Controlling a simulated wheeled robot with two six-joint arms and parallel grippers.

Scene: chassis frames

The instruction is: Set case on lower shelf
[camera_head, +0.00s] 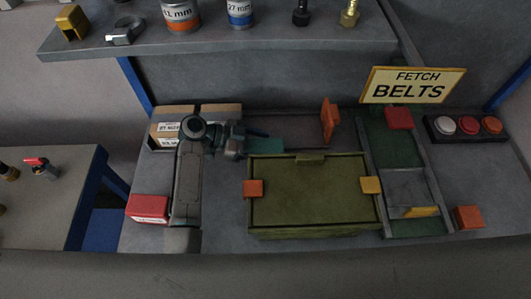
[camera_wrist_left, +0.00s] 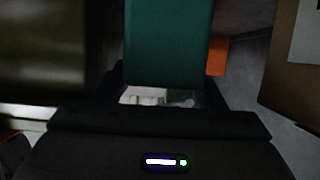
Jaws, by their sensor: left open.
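An olive-green case (camera_head: 315,192) with an orange block on its left side and a yellow one on its right sits closed on the lower grey surface (camera_head: 215,240), below an upper shelf (camera_head: 225,40). My left gripper (camera_head: 246,143) is open behind the case's left back corner, beside a teal block (camera_head: 266,146). In the left wrist view the teal block (camera_wrist_left: 168,45) stands straight ahead of the gripper; whether it lies between the fingers I cannot tell. A dark olive side, likely the case (camera_wrist_left: 50,50), fills the upper left there. My right gripper is not in view.
Cardboard boxes (camera_head: 215,110) stand behind my left arm, a red box (camera_head: 149,208) to its left. A green-lined rack (camera_head: 400,185) stands right of the case, with a "FETCH BELTS" sign (camera_head: 413,86) behind and a button panel (camera_head: 467,127) further right. Cans (camera_head: 181,14) stand on the upper shelf.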

